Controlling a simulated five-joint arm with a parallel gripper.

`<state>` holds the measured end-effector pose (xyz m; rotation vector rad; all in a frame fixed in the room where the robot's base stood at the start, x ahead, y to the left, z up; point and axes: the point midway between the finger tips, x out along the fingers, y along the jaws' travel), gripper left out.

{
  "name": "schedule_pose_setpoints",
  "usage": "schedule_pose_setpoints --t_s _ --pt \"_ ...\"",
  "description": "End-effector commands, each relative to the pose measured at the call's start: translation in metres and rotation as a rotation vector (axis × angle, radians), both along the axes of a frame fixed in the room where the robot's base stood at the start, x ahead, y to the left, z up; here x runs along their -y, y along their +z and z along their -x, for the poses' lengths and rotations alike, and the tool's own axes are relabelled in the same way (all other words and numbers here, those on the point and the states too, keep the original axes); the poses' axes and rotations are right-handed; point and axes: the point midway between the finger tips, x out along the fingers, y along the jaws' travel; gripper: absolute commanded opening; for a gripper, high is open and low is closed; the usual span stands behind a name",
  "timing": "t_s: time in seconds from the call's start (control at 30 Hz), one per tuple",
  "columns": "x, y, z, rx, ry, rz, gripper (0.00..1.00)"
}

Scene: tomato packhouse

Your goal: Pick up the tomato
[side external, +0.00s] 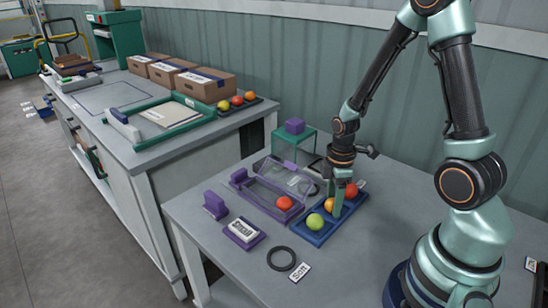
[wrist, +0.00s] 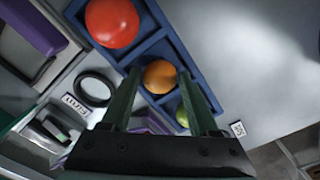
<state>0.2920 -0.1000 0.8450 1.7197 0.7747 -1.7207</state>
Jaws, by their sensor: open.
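A blue tray (side external: 320,237) with compartments stands on the grey table. It holds a yellow-green tomato (side external: 315,221), an orange tomato (side external: 329,204) and a red tomato (side external: 351,190) in a row. Another red tomato (side external: 284,203) lies in a clear, purple-edged container (side external: 262,203) beside the tray. My gripper (side external: 336,207) is open and points down over the tray's middle. In the wrist view its fingers (wrist: 160,74) stand on either side of the orange tomato (wrist: 160,77), with the red tomato (wrist: 112,22) beyond. The green tomato (wrist: 182,115) is partly hidden behind the right finger.
A small scale (side external: 243,232), a purple stand (side external: 215,205), a black ring (side external: 281,258) and a "Soft" card (side external: 300,272) lie left and in front of the tray. A green-framed box (side external: 292,147) stands behind. The table right of the tray is clear.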

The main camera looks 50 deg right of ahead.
Motion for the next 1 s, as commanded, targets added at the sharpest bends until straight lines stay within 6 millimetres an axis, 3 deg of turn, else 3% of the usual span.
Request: schedule_pose_setpoints --t_s 0.33,0.37,0.43,1.0 --pt "0.0 -0.006 0.0 0.001 0.0 0.0 0.61" --pt "0.0 -0.006 0.0 0.001 0.0 0.001 0.53" --pt "0.0 -0.006 0.0 0.001 0.0 0.001 0.27" --pt "0.0 0.005 -0.001 0.004 0.0 0.001 0.27"
